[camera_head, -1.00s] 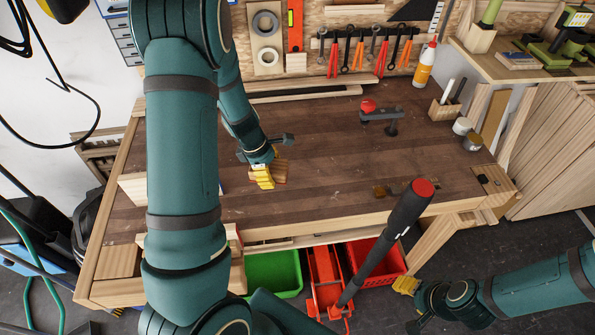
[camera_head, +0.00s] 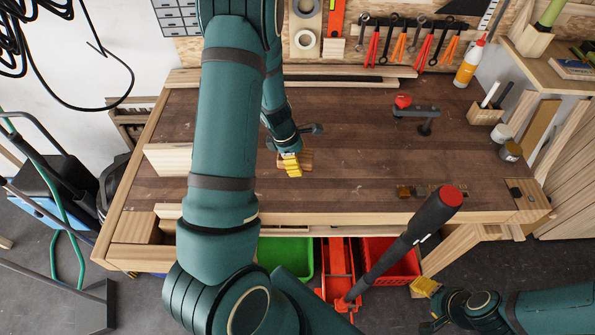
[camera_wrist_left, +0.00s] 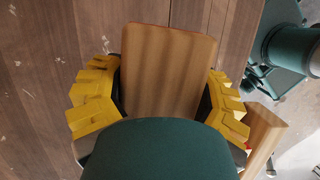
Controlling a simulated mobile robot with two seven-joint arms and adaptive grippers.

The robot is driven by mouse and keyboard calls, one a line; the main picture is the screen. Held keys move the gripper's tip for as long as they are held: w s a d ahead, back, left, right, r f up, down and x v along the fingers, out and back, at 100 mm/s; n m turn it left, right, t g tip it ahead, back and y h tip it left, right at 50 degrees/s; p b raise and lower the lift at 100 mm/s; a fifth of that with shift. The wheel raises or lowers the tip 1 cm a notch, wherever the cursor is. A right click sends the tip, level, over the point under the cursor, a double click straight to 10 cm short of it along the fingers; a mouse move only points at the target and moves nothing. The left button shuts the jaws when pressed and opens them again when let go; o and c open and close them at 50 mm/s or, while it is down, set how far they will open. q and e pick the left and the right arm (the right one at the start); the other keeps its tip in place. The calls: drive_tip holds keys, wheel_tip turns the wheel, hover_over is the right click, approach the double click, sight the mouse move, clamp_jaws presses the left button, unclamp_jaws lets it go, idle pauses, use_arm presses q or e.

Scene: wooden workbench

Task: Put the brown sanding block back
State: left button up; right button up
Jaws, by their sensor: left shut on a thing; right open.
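The brown sanding block (camera_wrist_left: 165,70) is a plain wooden block between the yellow fingers of my left gripper (camera_wrist_left: 150,100) in the left wrist view. In the head view, my left gripper (camera_head: 291,165) is shut on the block (camera_head: 307,159), near the middle of the bench, with the fingers pointing down. Whether the block touches the bench top is hard to tell. My left arm hides part of the bench's left side. My right gripper (camera_head: 425,288) is open and empty, low at the right, in front of the bench.
The wooden workbench (camera_head: 350,165) is mostly clear in the middle. A clamp with a red knob (camera_head: 403,102) stands at the back right. Small brown pieces (camera_head: 404,191) lie near the front edge. Green (camera_head: 300,260) and red (camera_head: 400,265) bins sit below. A black-handled tool (camera_head: 425,215) rises in front.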

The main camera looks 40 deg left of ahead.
use_arm(q)
wheel_tip(320, 180, down, 4)
drive_tip(key=shift+f+b, duration=0.1)
drive_tip(key=shift+b, duration=0.35)
drive_tip(key=shift+f, duration=0.25)
drive_tip(key=shift+f+b, duration=0.45)
drive_tip(key=shift+f, duration=0.05)
